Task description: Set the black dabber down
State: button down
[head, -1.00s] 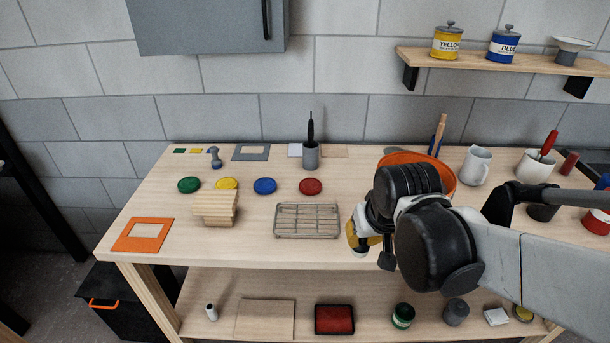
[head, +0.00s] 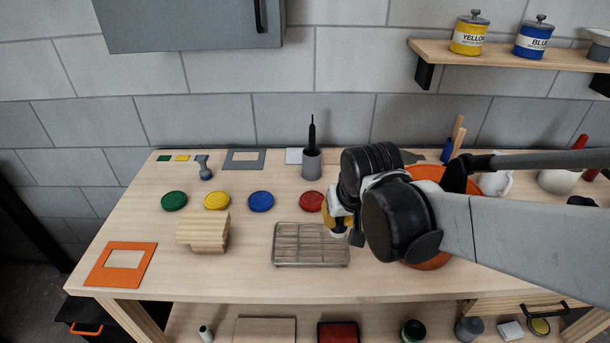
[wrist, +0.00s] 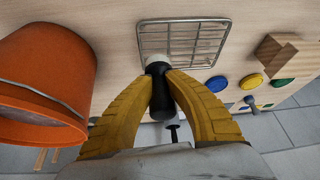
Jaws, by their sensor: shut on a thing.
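The black dabber (wrist: 160,88) is gripped between the yellow fingers of my gripper (wrist: 166,78) in the wrist view. Its pale round end (wrist: 158,64) points away from my wrist, toward the wire rack. My gripper (head: 338,218) shows in the head view just beyond the rack's right back corner, above the table. There my arm and fingers hide most of the dabber. The wire rack (head: 310,258) lies empty on the table; it also shows in the wrist view (wrist: 183,24). The dabber's pale end overlaps the rack's edge in the wrist view; I cannot tell its height.
An orange bucket (wrist: 45,85) stands close to my gripper. Red (head: 312,201), blue (head: 261,201), yellow (head: 217,200) and green (head: 174,201) discs line the table behind stacked wood (head: 203,232). A grey cup (head: 312,166) holds a black-handled tool.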

jog(key=w+a+f, duration=0.1)
jog(key=a, duration=0.1)
jog(key=w+a+f+b, duration=0.1)
jog(key=w+a+f, duration=0.1)
jog(key=w+a+f+b, duration=0.1)
jog(key=a, duration=0.1)
jog(key=shift+w+f, duration=0.25)
jog(key=shift+f, duration=0.1)
jog(key=shift+f+b, duration=1.2)
jog(key=shift+f, duration=0.8)
jog(key=shift+f, duration=0.1)
jog(key=c, duration=1.4)
grip_release()
jog(key=shift+c, duration=0.2)
